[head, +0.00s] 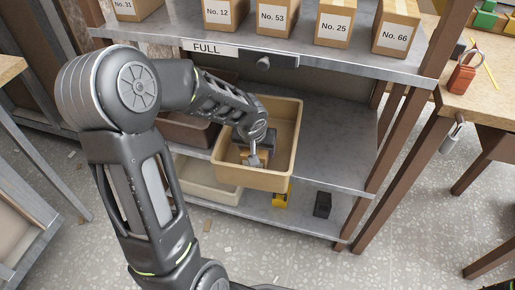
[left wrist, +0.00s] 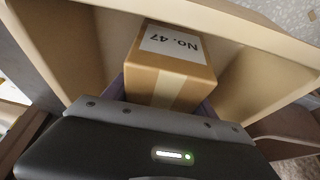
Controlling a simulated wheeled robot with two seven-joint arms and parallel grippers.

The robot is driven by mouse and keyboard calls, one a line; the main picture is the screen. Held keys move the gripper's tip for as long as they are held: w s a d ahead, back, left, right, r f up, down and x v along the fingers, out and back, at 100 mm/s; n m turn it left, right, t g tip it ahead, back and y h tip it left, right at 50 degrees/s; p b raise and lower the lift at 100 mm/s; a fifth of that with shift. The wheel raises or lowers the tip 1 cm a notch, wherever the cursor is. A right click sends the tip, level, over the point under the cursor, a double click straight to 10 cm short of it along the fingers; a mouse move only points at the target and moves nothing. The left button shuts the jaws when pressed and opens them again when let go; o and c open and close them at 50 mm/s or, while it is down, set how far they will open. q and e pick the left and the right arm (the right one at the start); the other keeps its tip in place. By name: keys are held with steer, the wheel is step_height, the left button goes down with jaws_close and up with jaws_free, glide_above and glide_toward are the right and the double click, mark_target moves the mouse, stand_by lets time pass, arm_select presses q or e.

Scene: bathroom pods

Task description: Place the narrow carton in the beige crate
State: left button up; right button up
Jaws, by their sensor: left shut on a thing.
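The beige crate (head: 253,180) stands on the middle shelf of the rack, its front overhanging the shelf edge. My left gripper (head: 255,152) reaches down into it from the left. In the left wrist view the gripper (left wrist: 165,105) is shut on a narrow brown carton (left wrist: 172,75) with a white label reading No. 47. The crate's walls (left wrist: 247,84) surround the carton there. The carton's underside is hidden, so I cannot tell whether it touches the crate floor. My right gripper is not in view.
Cartons, including No. 53 (head: 276,17), line the upper shelf above the crate, under which hangs a FULL sign (head: 208,48). A brown bin (head: 190,131) is left of the crate; a cream bin (head: 203,184) is below. The shelf (head: 340,145) right of the crate is clear.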

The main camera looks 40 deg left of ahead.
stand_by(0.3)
arm_select(q)
steer(key=shift+f, duration=0.15)
steer(key=o, duration=1.9)
steer(key=shift+r, duration=0.45)
steer(key=p+v, duration=0.4)
steer(key=v, duration=0.6)
steer(key=shift+s+d+r, duration=0.1)
steer(key=shift+s+r, duration=0.1)
steer(key=shift+r, duration=0.1)
steer(key=shift+s+d+r, duration=0.1)
steer(key=shift+s+r, duration=0.15)
steer(key=shift+r, duration=0.1)
